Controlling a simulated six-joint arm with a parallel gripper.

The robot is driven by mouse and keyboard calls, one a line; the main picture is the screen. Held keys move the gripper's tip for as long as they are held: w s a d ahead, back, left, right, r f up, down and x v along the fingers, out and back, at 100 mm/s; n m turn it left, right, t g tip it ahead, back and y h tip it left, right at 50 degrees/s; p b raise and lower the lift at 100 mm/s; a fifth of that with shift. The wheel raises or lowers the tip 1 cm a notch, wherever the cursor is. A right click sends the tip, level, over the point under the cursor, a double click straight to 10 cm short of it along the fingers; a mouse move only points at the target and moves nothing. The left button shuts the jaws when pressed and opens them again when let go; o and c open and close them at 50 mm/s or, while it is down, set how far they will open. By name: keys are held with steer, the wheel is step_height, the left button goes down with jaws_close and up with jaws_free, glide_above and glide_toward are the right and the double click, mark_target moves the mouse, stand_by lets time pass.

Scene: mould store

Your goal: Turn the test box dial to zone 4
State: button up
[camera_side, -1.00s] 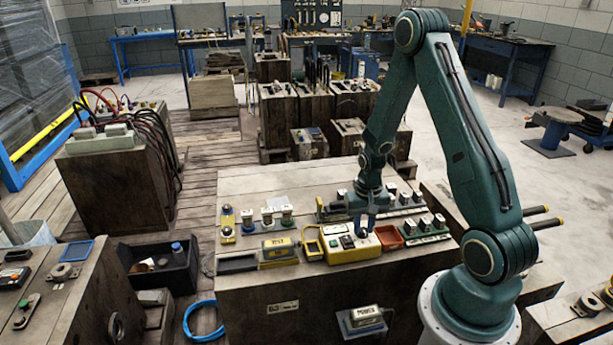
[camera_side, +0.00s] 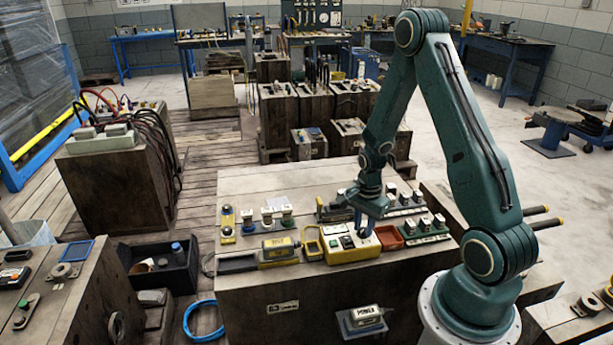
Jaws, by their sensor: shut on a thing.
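The yellow test box (camera_side: 340,251) with a pale top panel sits near the front edge of the wooden bench (camera_side: 260,185). My gripper (camera_side: 363,234) points down over the right end of the box top. Its blue fingers are shut on the dial there. The dial is mostly hidden by the fingers. The zone marks and the dial's pointer are too small to read, so I cannot tell which zone it points to. A handheld yellow tester (camera_side: 312,243) lies just left of the box.
A red tray (camera_side: 389,237) stands close to the right of the box. Several small switch blocks (camera_side: 430,227) stand farther right and behind. A yellow-and-dark tool (camera_side: 279,249) lies left. The rear left of the bench top is clear.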

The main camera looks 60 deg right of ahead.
mark_target(363, 230)
steer(key=shift+m, duration=1.3)
steer(key=o, duration=1)
steer(key=shift+r, duration=0.1)
step_height(363, 230, up, 14)
steer(key=shift+f, duration=0.2)
steer(key=shift+r, duration=0.1)
